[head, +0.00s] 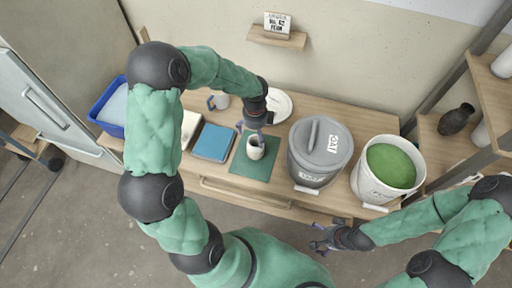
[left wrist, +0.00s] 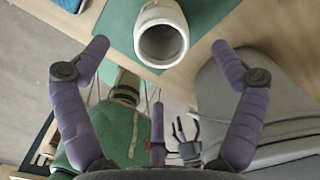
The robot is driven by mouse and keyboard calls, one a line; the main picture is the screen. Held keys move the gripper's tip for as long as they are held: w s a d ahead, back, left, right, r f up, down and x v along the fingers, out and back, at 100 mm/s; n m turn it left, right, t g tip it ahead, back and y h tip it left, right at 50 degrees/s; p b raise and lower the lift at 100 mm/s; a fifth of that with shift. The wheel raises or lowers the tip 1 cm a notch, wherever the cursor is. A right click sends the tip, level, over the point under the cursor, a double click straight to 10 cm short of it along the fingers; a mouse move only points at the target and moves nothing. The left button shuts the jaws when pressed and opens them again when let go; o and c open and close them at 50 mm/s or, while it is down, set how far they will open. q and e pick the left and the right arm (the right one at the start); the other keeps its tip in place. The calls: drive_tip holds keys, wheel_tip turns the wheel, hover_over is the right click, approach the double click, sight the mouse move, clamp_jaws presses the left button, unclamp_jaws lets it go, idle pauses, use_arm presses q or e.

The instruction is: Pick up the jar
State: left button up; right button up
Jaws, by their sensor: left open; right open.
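The jar (head: 256,152) is a small white cup-like vessel with a dark inside. It stands on a green mat (head: 243,168) on the wooden bench. In the left wrist view the jar (left wrist: 161,40) shows at the top centre, its round mouth toward the camera. My left gripper (head: 255,129) is open just behind and above the jar in the head view. In the left wrist view its two purple fingers (left wrist: 158,48) are spread wide, one on each side of the jar, with gaps. My right gripper (head: 318,238) is open and empty in front of the bench, away from the jar.
A grey lidded bucket (head: 316,160) stands right of the mat, close to my left gripper in the wrist view. A white bucket with green glaze (head: 388,170) stands further right. A blue pad (head: 212,142), a blue bin (head: 108,112), a mug (head: 221,100) and a white plate (head: 281,106) are nearby.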

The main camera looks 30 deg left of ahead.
sight(256, 144)
use_arm(q)
wheel_tip(256, 144, down, 4)
drive_tip(key=shift+w+r+b, duration=0.1)
drive_tip(key=shift+r+b, duration=0.15)
drive_tip(key=shift+b, duration=0.2)
drive_tip(key=shift+f+b, duration=1.45)
drive_tip(key=shift+f, duration=1.1)
drive_tip(key=shift+r, duration=0.1)
drive_tip(key=c, duration=1.5)
